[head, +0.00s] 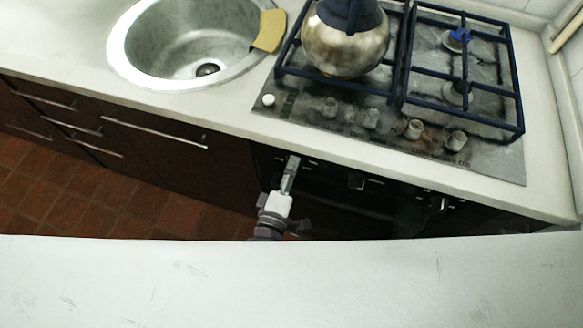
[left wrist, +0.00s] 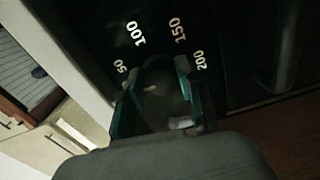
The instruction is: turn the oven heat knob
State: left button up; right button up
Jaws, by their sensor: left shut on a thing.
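The oven heat knob (left wrist: 160,84) is a dark round knob on the black oven front, with the white marks 50, 100, 150 and 200 around it in the left wrist view. My left gripper (head: 289,174) reaches the left end of the oven front in the head view and hides the knob there. In the left wrist view its teal fingers (left wrist: 157,95) are on both sides of the knob, shut on it. The knob's pointer is too dark to read. My right gripper is in neither view.
A metal kettle (head: 345,45) stands on the gas hob (head: 490,160) above the oven. Further knobs (head: 357,182) are on the oven front to the right.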

pick_arm(q)
jog(key=o, duration=1.1)
jog(key=shift+o, duration=0.2)
jog(key=shift+s+a, duration=0.1)
jog(key=v, duration=1.2)
